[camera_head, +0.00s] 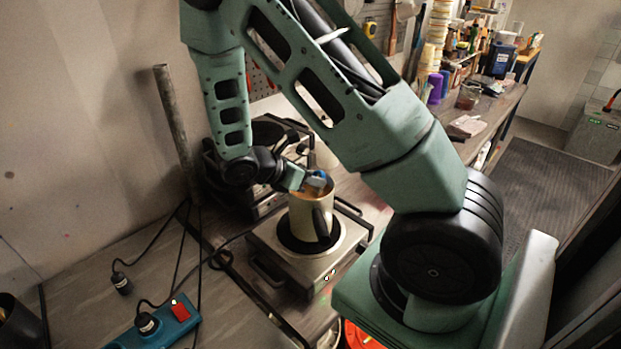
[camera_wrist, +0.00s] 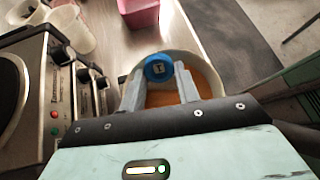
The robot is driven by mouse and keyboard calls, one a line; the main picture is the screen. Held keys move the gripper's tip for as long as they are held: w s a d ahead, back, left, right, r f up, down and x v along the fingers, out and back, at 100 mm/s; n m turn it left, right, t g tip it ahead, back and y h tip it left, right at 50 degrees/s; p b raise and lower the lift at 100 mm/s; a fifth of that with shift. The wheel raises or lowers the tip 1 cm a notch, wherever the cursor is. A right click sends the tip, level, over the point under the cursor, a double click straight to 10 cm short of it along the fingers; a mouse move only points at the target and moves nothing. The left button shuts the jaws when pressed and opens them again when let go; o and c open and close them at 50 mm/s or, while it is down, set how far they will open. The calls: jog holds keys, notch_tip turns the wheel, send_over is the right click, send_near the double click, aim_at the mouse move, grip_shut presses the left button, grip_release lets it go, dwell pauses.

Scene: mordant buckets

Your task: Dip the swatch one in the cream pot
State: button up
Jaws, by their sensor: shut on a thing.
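The cream pot (camera_head: 304,213) stands upright on a hotplate, its dark handle facing the camera. In the wrist view the pot's pale rim (camera_wrist: 212,72) surrounds orange liquid (camera_wrist: 205,88). My gripper (camera_head: 316,183) is over the pot's mouth, pointing down into it. In the wrist view its two grey fingers (camera_wrist: 160,77) are shut on a round blue knob with a pale mark (camera_wrist: 158,69), which I take as the top of swatch one. The knob also shows blue in the head view (camera_head: 318,178). What hangs below the knob is hidden by the fingers and pot.
The hotplate (camera_head: 282,268) sits on the bench. Another burner unit with a dark pan (camera_head: 268,130) stands behind. Cables and a teal power strip (camera_head: 155,325) lie at the lower left. A pink container (camera_wrist: 139,12) and white cups (camera_wrist: 66,28) show in the wrist view.

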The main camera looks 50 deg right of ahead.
jog(key=shift+s+a, duration=0.55)
jog(key=shift+a, duration=0.05)
notch_tip(320, 180, up, 10)
jog(key=p, duration=0.8)
jog(key=shift+p, duration=0.4)
jog(key=shift+f, duration=0.2)
dwell(2.5)
jog(key=shift+w+d+f+b, duration=0.1)
jog(key=shift+f+b, duration=1.15)
jog(key=shift+f, duration=0.35)
jog(key=shift+w+d+f+b, duration=0.1)
jog(key=shift+d+f+b, duration=0.05)
jog(key=shift+f+b, duration=1.25)
jog(key=shift+w+d+f+b, duration=0.1)
jog(key=shift+f+b, duration=0.95)
jog(key=shift+f, duration=0.75)
jog(key=shift+w+d, duration=0.1)
jog(key=shift+d, duration=0.05)
jog(key=shift+w+d, duration=0.15)
